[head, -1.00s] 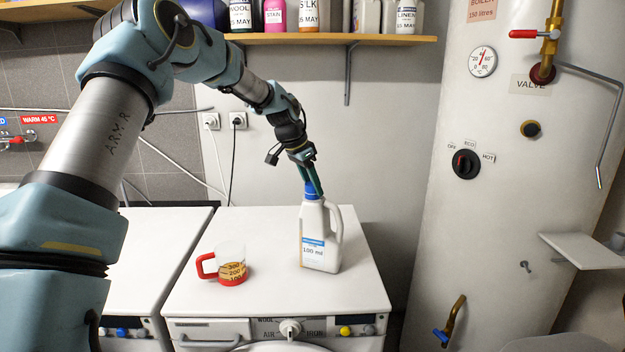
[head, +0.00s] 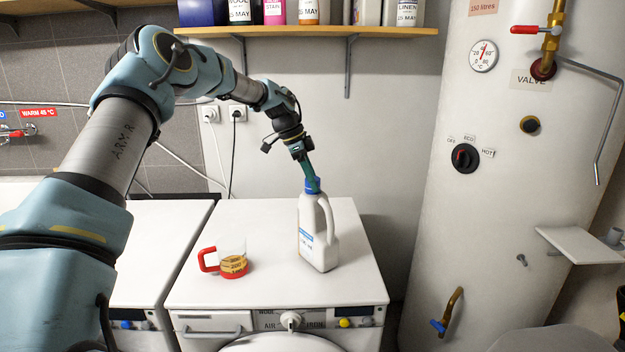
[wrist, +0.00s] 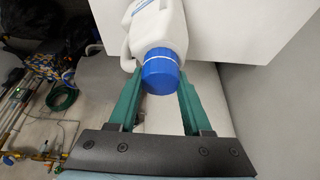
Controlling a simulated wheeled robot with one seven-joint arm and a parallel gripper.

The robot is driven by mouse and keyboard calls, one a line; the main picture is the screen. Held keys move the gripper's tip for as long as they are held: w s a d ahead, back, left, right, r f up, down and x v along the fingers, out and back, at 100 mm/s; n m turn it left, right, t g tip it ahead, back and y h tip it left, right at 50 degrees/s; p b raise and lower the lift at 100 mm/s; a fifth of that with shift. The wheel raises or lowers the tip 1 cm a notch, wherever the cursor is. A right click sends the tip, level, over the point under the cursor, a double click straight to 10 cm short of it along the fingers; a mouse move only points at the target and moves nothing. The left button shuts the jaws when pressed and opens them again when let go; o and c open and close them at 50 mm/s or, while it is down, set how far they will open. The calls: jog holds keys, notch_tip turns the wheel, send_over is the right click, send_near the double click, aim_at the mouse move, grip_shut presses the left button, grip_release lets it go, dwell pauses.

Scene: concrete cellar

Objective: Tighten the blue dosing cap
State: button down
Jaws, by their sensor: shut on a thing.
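The blue dosing cap (head: 312,186) sits on the neck of a white jug-shaped bottle (head: 308,232) that has a side handle and a blue-and-white label. The bottle stands upright on the white machine top. My gripper (head: 313,181) comes down from the upper left and is shut on the cap. In the wrist view the cap (wrist: 160,72) lies between the two green fingers (wrist: 158,88), with the white bottle (wrist: 158,28) beyond it. A thin light ring shows below the cap, but I cannot tell how tight the cap is.
A clear measuring cup with a red handle (head: 209,260) and amber markings stands left of the bottle on the machine top (head: 270,215). A shelf (head: 300,31) with containers hangs above. A boiler (head: 500,200) stands at the right. The machine top's front is clear.

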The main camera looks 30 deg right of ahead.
jog(key=shift+r+m, duration=0.1)
jog(key=shift+m, duration=0.4)
grip_release()
dwell(0.3)
jog(key=shift+f+b, duration=0.2)
jog(key=shift+b, duration=0.15)
jog(key=shift+r+n+t+b, duration=0.1)
jog(key=shift+n+t+b, duration=0.2)
jog(key=shift+n+b, duration=0.65)
jog(key=shift+n, duration=0.25)
